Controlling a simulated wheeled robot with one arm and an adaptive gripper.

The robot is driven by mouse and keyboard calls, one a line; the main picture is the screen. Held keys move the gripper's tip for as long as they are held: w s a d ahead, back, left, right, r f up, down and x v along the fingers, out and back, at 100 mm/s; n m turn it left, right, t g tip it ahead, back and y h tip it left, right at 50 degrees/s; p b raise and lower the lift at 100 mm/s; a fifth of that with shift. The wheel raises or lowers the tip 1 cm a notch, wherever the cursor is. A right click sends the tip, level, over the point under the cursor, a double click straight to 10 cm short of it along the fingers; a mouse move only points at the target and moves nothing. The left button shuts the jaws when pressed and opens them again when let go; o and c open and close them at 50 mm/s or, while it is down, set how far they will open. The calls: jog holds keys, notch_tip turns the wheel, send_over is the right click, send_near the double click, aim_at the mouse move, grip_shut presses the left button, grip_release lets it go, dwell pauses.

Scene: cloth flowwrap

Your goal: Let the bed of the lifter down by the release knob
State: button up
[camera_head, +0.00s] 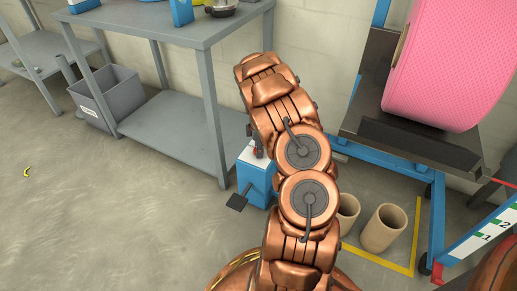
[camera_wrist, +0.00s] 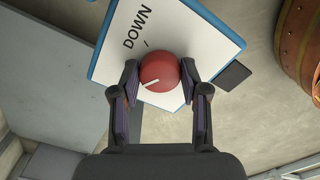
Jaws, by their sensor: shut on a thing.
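The red release knob (camera_wrist: 160,71) sits on a white panel (camera_wrist: 185,28) marked "DOWN" in the wrist view. A white line on the knob points to the lower left of that picture. My gripper (camera_wrist: 160,78) is shut on the knob, one finger on each side. In the head view my arm hides the gripper and most of the knob. The blue box of the lifter (camera_head: 256,180) shows beside my arm, with a black pedal (camera_head: 238,199) low on its left. The lifter's dark bed (camera_head: 420,142) carries a large pink roll (camera_head: 455,65) at the right.
A grey workbench (camera_head: 150,24) with a lower shelf stands behind to the left, with a grey bin (camera_head: 105,92) beside it. Cardboard tubes (camera_head: 382,228) stand on the floor right of my arm.

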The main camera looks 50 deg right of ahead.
jog(key=c, duration=0.5)
jog(key=shift+r+m+p, duration=0.15)
jog(key=shift+m+p, duration=0.15)
jog(key=shift+p, duration=0.35)
jog(key=shift+a+r+m+p, duration=0.15)
jog(key=shift+m+p, duration=0.45)
jog(key=shift+p, duration=0.3)
jog(key=m+p, duration=0.2)
jog(key=shift+p, duration=0.3)
jog(key=m+p, duration=0.1)
jog(key=m, duration=0.2)
jog(key=m+p, duration=0.2)
jog(key=m, duration=0.1)
jog(key=shift+s+f+m, duration=0.1)
jog(key=shift+f+m, duration=0.1)
jog(key=shift+m, duration=0.1)
jog(key=m+p, duration=0.2)
jog(key=m, duration=0.3)
jog(key=shift+m, duration=0.4)
